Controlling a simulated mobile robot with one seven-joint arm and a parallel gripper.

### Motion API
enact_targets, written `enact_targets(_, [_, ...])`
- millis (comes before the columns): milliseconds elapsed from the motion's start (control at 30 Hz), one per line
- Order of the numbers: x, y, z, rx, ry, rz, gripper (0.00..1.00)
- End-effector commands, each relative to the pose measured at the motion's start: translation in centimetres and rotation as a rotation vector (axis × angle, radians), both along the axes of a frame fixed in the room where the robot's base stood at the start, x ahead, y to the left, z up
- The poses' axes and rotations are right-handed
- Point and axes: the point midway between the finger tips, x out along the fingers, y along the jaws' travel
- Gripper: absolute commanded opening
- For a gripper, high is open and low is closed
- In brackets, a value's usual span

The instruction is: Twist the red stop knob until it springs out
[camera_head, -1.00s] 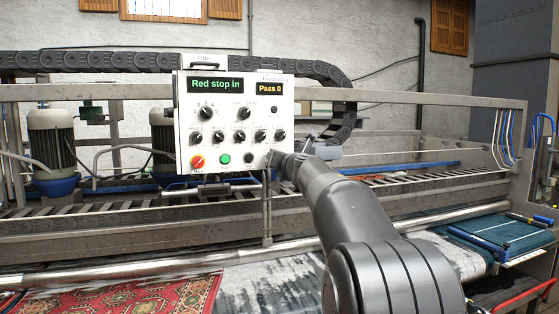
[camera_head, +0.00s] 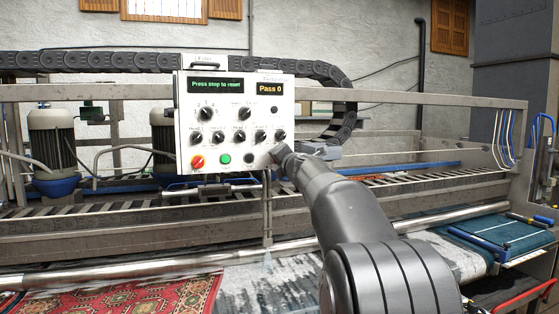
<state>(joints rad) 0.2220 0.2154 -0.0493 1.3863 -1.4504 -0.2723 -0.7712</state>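The red stop knob (camera_head: 198,162) is at the lower left of the white control panel (camera_head: 262,118), left of a green button (camera_head: 225,160). It is too small to tell whether it sits in or out. I cannot make out the fingers.
Several black knobs (camera_head: 241,137) fill the panel, and a second display (camera_head: 269,88) reads "Pass 0". A black cable chain (camera_head: 120,62) runs behind the panel. A metal rail and roller (camera_head: 130,272) cross below, over a red patterned rug (camera_head: 140,298). Space before the panel's left side looks clear.

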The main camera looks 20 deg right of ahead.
Motion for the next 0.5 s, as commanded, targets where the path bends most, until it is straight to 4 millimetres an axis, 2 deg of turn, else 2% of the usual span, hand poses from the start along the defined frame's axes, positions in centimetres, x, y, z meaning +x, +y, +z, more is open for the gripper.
enact_targets(433, [0.01,-0.08,0.0,0.01,0.0,-0.001,0.14])
enact_targets(467, [0.01,-0.09,0.0,0.01,0.0,-0.001,0.4])
enact_targets(500, [0.01,-0.08,0.0,0.009,0.0,-0.001,0.43])
